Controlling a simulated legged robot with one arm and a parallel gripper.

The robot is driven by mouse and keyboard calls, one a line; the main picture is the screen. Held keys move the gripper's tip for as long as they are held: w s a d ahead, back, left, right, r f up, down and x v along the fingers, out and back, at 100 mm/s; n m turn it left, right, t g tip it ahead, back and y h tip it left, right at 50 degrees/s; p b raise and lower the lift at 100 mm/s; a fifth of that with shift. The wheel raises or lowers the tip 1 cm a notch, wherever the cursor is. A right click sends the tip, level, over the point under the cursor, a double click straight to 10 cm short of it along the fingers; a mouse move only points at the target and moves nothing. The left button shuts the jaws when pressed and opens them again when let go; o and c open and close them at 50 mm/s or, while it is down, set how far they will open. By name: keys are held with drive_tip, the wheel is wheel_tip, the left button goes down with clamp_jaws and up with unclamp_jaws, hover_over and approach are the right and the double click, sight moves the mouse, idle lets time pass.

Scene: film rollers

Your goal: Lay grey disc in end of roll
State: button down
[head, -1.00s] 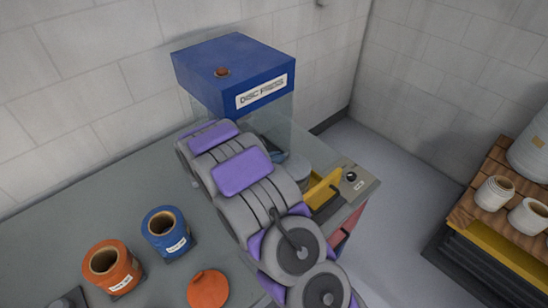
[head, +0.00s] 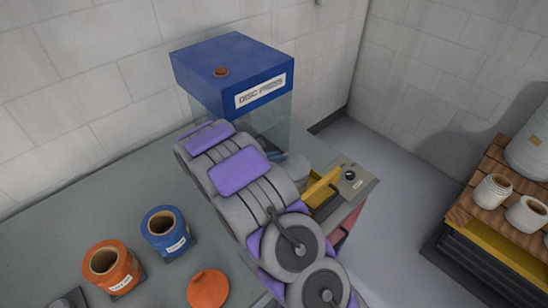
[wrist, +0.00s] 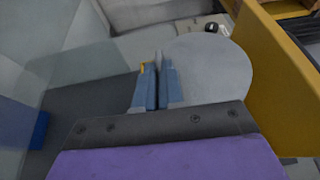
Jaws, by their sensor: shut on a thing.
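In the wrist view, the two blue fingers of my gripper (wrist: 158,88) are close together. They are shut on the grey disc, of which only a thin grey sliver shows between them. A broad, round pale grey surface (wrist: 215,70) lies just right of the fingertips, beside a yellow plate (wrist: 285,75). I cannot tell whether they touch it. In the head view my arm hides the gripper. An orange roll (head: 112,283) and a blue roll (head: 166,246), both with open brown cores, stand on the bench at the left.
The blue-topped disc press (head: 235,75), with clear walls, stands behind my arm. White rolls (head: 493,191) stand on a wooden pallet.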

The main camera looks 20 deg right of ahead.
drive_tip(key=c, duration=0.6)
unclamp_jaws()
idle(0.3)
drive_tip(key=shift+r, duration=0.15)
idle(0.3)
drive_tip(key=shift+r+p, duration=2.75)
drive_tip(key=shift+r, duration=0.65)
